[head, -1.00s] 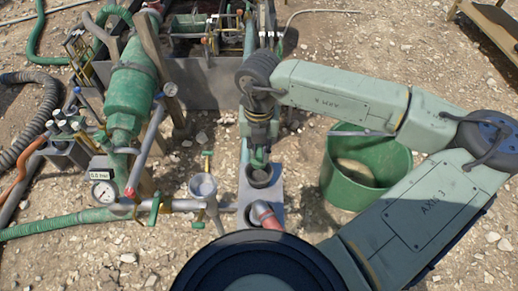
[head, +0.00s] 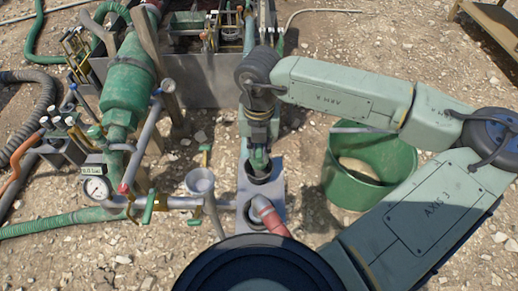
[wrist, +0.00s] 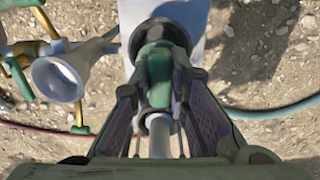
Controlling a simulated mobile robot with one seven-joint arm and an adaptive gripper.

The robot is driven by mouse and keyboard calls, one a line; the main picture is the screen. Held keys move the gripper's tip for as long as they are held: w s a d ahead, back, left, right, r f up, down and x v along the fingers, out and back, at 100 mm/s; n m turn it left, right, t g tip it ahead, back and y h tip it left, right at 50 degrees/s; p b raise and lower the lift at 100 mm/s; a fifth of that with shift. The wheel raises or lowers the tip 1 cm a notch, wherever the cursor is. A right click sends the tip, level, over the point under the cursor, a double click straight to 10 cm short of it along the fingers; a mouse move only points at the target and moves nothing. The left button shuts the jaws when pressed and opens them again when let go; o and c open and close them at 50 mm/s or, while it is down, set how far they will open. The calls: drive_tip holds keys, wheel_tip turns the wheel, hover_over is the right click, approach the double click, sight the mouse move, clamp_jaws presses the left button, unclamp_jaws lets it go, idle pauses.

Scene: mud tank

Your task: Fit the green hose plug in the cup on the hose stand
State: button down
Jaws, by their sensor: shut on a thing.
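My gripper (head: 258,150) points down over the grey hose stand (head: 274,192). It is shut on the green hose plug (wrist: 154,62), which sits between its two fingers in the wrist view, where the gripper (wrist: 156,85) shows from behind. The dark round cup (head: 262,179) is directly under the gripper in the head view. In the wrist view the plug's far end overlaps the dark ring of the cup (wrist: 178,32). The plug's lower end is at the cup's mouth; I cannot tell how deep it is. The fingers hide part of the plug.
A red hose end (head: 266,212) sits in the stand's nearer opening. A grey funnel (head: 200,182) on pipework stands left of the stand, and a green tub (head: 360,185) stands on the right. A metal tank (head: 205,88) is behind. Stony ground lies between them.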

drive_tip(key=shift+f+b, duration=2.25)
drive_tip(key=shift+b, duration=0.8)
idle(0.6)
drive_tip(key=c, duration=1.5)
unclamp_jaws()
drive_tip(key=shift+o, duration=0.2)
wheel_tip(320, 180, up, 12)
drive_tip(key=shift+r, duration=0.1)
